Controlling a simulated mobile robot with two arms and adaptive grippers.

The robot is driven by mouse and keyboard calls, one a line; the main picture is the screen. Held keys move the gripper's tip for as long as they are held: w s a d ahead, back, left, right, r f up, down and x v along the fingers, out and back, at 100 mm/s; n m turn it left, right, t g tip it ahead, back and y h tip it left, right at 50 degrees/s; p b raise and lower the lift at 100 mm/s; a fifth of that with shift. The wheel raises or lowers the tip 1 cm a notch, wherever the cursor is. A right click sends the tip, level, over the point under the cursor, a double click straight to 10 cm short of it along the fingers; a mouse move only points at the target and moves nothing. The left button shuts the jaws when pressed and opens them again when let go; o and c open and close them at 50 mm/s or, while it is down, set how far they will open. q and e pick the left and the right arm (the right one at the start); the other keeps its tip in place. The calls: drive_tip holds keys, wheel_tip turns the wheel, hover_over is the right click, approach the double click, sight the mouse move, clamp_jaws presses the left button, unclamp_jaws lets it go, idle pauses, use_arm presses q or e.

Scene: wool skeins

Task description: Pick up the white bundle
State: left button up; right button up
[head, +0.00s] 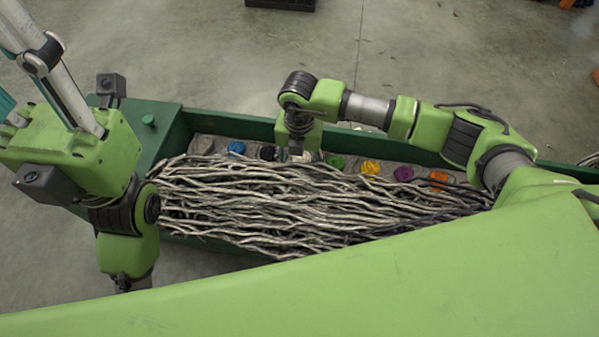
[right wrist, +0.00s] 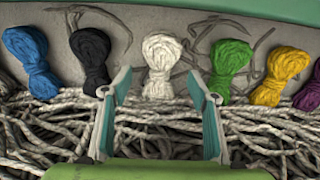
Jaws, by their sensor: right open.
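The white bundle (right wrist: 160,62) is a twisted skein of wool lying on a pale grey surface, in the upper middle of the right wrist view. My right gripper (right wrist: 159,86) is open and empty, its two teal fingers spread left and right of the white bundle's lower end. I cannot tell how high the fingertips are above it. In the head view the right gripper (head: 297,151) points down into the green trough, and the white bundle is mostly hidden under it. My left arm stands at the left of the head view; its fingers do not show.
A black bundle (right wrist: 92,58) lies left of the white one and a green bundle (right wrist: 230,65) right. Blue (right wrist: 32,62), yellow (right wrist: 282,75) and purple bundles continue the row. Tangled grey strands (head: 300,205) fill the front of the green trough (head: 240,125); its wall runs behind the row.

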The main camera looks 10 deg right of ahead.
drive_tip(key=shift+f, duration=0.75)
drive_tip(key=c, duration=1)
